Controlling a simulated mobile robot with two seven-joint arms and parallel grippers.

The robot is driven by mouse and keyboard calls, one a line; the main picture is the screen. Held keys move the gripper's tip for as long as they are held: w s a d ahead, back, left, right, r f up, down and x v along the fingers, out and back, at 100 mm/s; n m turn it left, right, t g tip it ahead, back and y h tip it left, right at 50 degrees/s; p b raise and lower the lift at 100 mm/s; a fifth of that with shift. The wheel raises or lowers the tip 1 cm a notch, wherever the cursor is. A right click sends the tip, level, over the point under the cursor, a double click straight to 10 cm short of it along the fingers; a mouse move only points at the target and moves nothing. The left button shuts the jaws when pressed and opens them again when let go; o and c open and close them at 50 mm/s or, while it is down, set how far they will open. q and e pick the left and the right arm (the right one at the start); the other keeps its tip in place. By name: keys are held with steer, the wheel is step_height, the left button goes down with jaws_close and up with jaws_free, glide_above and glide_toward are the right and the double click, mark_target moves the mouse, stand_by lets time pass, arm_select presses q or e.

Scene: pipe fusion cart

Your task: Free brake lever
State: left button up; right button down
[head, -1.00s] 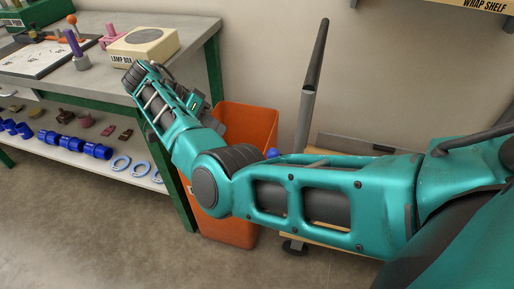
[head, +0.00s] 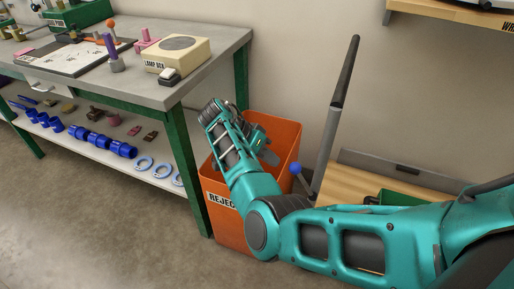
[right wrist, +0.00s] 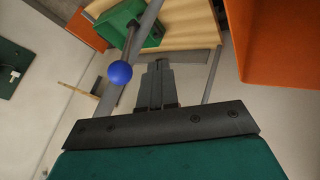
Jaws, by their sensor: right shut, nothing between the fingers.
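A lever with a blue ball knob (head: 296,168) stands beside the orange bin in the head view. In the right wrist view the blue ball (right wrist: 120,72) ends a thin grey rod, which leads up to a green block (right wrist: 135,20). My right gripper (head: 268,156) is over the orange bin, left of the knob in the head view. In the right wrist view its fingers (right wrist: 157,68) are together and empty, with the ball to their left and apart from them. The lever's lower part is hidden behind my arm in the head view. My left gripper is out of view.
The orange reject bin (head: 284,132) stands below my right gripper. A workbench (head: 180,92) with a lamp box (head: 178,54) and a lower shelf of blue fittings is at left. A tall grey bar with a black handle (head: 346,70) rises beside a wooden board (head: 350,183).

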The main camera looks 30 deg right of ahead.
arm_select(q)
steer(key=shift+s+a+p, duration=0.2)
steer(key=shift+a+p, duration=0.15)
arm_select(e)
steer(key=shift+s+d+r, duration=0.2)
steer(key=shift+s+d, duration=0.1)
steer(key=shift+s, duration=0.35)
steer(key=shift+s+d+r, duration=0.15)
steer(key=shift+s+d, duration=0.15)
steer(key=shift+s, duration=0.3)
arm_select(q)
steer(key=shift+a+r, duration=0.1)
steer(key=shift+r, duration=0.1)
